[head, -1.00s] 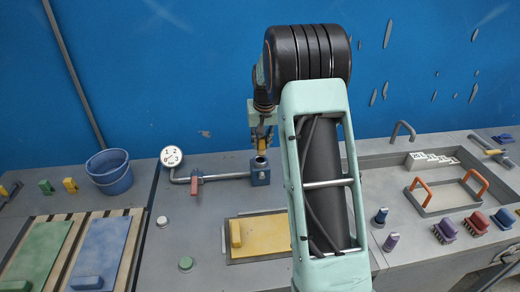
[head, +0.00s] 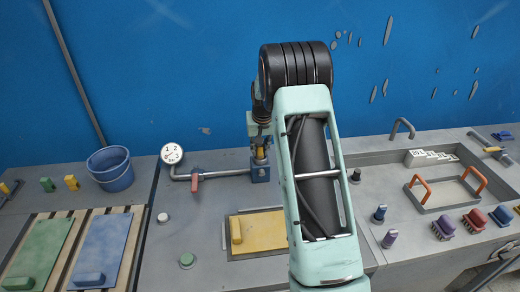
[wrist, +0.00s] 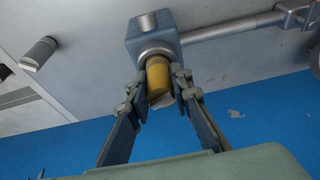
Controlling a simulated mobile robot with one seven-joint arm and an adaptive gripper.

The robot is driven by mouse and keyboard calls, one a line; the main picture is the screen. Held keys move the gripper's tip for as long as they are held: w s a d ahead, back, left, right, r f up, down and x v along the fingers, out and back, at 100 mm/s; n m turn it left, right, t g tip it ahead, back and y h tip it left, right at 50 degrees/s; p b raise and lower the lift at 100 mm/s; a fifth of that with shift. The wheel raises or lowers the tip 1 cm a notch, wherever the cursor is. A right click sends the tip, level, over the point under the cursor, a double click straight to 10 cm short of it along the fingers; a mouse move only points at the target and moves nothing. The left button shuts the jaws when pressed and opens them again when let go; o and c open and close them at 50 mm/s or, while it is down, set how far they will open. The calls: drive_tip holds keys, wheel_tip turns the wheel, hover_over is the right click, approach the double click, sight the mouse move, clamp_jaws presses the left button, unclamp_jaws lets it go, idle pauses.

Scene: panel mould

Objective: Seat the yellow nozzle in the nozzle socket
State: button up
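The yellow nozzle (wrist: 159,78) is between the fingers of my gripper (wrist: 160,84), which is shut on it in the wrist view. Its end meets the round ring of the nozzle socket (wrist: 144,31), a blue-grey block on the pipe. I cannot tell how deep it sits, as the ring hides that end. In the head view my gripper (head: 260,148) is upright directly above the socket block (head: 260,174), with a little of the nozzle showing between them.
A pipe (head: 225,174) with a red lever (head: 194,185) runs left from the block to a gauge (head: 172,154). A dark knob (head: 355,176) stands to the right. A yellow panel (head: 262,231) lies in front. The blue wall (head: 200,70) is close behind.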

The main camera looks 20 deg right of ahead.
drive_tip(key=o, duration=0.5)
drive_tip(key=shift+c, duration=0.2)
drive_tip(key=shift+r, duration=0.15)
drive_tip(key=b+v, duration=0.1)
drive_tip(key=v, duration=1.1)
drive_tip(key=shift+a, duration=0.1)
